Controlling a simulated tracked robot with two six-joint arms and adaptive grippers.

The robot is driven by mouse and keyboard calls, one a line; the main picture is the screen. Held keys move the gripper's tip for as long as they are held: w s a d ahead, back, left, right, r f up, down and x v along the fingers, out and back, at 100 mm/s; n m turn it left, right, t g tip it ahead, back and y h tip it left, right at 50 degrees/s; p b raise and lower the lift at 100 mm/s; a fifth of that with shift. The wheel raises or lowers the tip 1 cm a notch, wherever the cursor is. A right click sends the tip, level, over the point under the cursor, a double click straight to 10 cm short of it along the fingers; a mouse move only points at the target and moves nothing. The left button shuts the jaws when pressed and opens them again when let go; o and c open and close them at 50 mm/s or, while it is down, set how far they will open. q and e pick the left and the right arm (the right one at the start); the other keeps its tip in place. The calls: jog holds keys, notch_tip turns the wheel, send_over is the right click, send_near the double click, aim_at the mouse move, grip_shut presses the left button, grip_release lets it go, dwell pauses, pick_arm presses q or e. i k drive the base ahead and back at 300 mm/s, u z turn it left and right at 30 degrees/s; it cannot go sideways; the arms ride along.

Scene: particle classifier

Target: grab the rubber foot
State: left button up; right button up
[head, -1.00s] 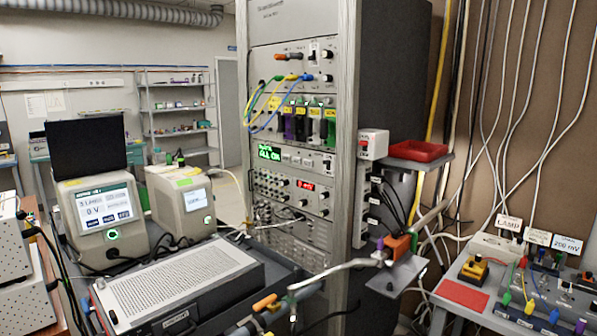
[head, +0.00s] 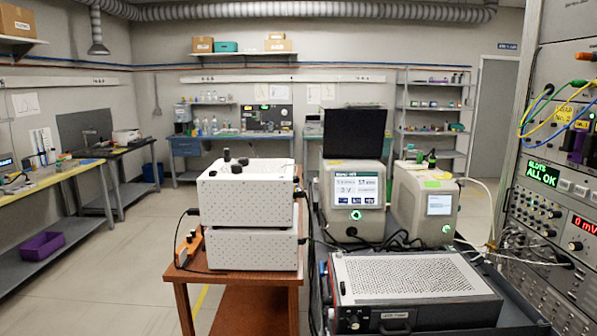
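I cannot make out for certain which thing is the rubber foot. Several small black pieces, one of them a short black cylinder (head: 236,169), stand on top of the upper white box (head: 247,205); they are too small to name surely. The upper box sits on a lower white box (head: 252,250) on a wooden cart (head: 185,283). Neither of my grippers is in view.
A dark trolley right of the cart carries a grey perforated unit (head: 415,275) and two beige instruments, one with a lit screen (head: 357,192). An instrument rack (head: 550,190) stands at the right edge. A bench (head: 60,182) runs along the left. The floor between is clear.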

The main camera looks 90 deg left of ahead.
aim_at(236, 169)
jog(key=z, duration=0.6)
jog(key=i, duration=0.15)
jog(key=u, duration=2.5)
jog(key=i, duration=0.4)
jog(key=u, duration=2.3)
jog(key=i, duration=1.9)
jog(key=z, duration=0.55)
